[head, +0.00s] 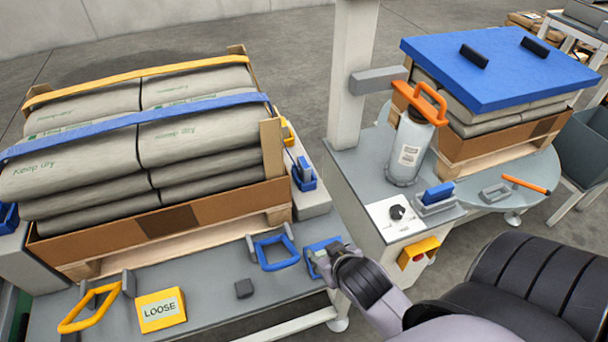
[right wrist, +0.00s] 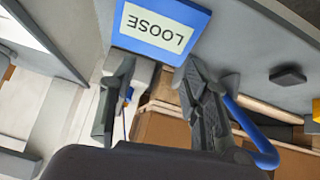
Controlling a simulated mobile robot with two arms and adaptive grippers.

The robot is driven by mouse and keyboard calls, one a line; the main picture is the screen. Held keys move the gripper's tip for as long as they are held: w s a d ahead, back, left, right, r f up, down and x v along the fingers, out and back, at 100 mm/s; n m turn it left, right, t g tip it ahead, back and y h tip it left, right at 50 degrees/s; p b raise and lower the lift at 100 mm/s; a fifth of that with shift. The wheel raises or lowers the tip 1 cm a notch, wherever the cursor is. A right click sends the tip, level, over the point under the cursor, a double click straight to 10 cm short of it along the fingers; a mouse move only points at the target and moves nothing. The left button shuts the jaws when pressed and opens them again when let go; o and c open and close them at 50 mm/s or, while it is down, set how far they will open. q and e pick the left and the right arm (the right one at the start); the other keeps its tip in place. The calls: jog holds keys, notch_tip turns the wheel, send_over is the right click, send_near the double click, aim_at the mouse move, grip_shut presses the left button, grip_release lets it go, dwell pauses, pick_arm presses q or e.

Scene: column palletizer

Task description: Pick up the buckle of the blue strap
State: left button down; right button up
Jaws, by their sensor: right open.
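The blue strap (head: 140,118) runs across the sacks on the left pallet in the head view. At its right end a thin line drops to a small grey-and-blue piece in a blue holder (head: 304,179), which looks like its buckle; the exact shape is too small to tell. In the right wrist view a small blue bit (right wrist: 128,95) shows beside a finger, mostly hidden. My right gripper (head: 326,264) is open and empty, at the blue block marked LOOSE (right wrist: 160,28), nearer the camera than the holder. The wrist view shows its two spread fingers (right wrist: 160,105). My left gripper is not in view.
A blue handle (head: 277,252) stands just left of my right gripper. A yellow LOOSE block (head: 161,310), yellow handle (head: 92,308) and small dark block (head: 244,288) sit along the front ledge. The post (head: 351,75) and control table (head: 360,180) stand to the right.

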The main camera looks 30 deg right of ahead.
jog(key=w+d+r+t, duration=0.1)
jog(key=w+d+m+t+h, duration=0.1)
jog(key=w, duration=0.1)
jog(key=w+d+r+t, duration=0.1)
jog(key=w+d, duration=0.1)
jog(key=shift+d+r+h, duration=0.1)
jog(key=shift+r+h, duration=0.2)
jog(key=w+d+r+t, duration=0.2)
jog(key=w+r+t, duration=0.1)
jog(key=t, duration=0.1)
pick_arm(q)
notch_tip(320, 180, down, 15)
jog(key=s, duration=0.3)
pick_arm(e)
jog(key=b, duration=0.2)
send_near(304, 162)
jog(key=w, duration=0.1)
jog(key=w+f, duration=0.1)
jog(key=w+d+f, duration=0.1)
jog(key=shift+w, duration=0.4)
jog(key=shift+b+x, duration=0.35)
jog(key=shift+x, duration=2.6)
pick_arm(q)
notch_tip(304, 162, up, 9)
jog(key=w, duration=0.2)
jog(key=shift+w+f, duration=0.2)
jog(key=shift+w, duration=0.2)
pick_arm(e)
jog(key=shift+r, duration=0.15)
